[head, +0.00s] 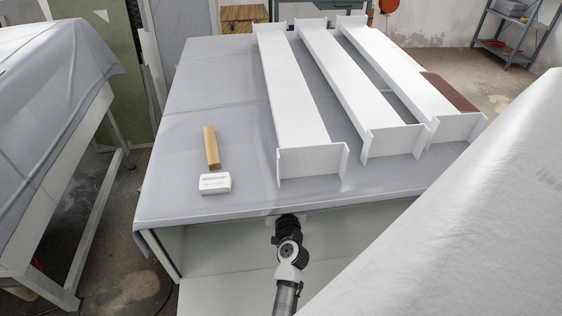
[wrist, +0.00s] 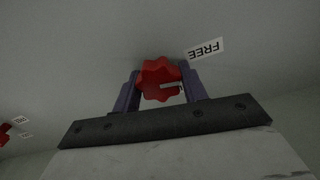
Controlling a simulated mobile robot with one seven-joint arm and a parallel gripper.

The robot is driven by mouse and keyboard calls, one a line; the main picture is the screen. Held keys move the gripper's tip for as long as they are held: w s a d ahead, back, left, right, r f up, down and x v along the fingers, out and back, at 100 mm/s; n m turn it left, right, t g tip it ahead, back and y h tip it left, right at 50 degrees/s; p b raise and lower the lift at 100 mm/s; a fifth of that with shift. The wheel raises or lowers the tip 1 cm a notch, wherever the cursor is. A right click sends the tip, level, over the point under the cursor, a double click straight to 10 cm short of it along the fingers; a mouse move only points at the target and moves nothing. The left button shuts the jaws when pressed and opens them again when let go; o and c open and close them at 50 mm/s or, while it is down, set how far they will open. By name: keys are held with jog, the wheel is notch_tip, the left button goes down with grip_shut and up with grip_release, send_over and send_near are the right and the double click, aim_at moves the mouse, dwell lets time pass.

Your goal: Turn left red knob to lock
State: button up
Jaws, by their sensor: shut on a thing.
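A red lobed knob (wrist: 160,70) sits in the upper middle of the wrist view, on a grey panel. A white label reading FREE (wrist: 205,48), upside down in the picture, lies just to its upper right. My gripper (wrist: 159,86) has a dark finger on each side of the knob and is shut on it. A pale slot-like mark shows on the knob's face. In the head view my gripper (head: 288,222) is at the front edge of the cloth-covered table, and the knob is hidden there.
A second red knob (wrist: 4,132) with small white labels (wrist: 21,120) shows at the wrist view's left edge. On the table (head: 200,110) lie three long white beams (head: 290,90), a wooden block (head: 211,147) and a white box (head: 215,184). A light-coloured surface fills the lower right.

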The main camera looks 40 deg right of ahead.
jog(key=m, duration=0.4)
jog(key=shift+m+b, duration=0.3)
jog(key=shift+b, duration=0.1)
jog(key=m, duration=0.3)
jog(key=shift+d+m, duration=0.1)
jog(key=shift+m, duration=0.2)
jog(key=m, duration=0.4)
jog(key=shift+f, duration=0.1)
jog(key=shift+m+p, duration=0.6)
jog(key=shift+m, duration=1.6)
jog(key=o, duration=1)
jog(key=shift+d+f, duration=0.1)
jog(key=shift+c, duration=0.2)
jog(key=shift+s, duration=0.1)
jog(key=shift+s+f, duration=0.1)
jog(key=shift+s, duration=0.05)
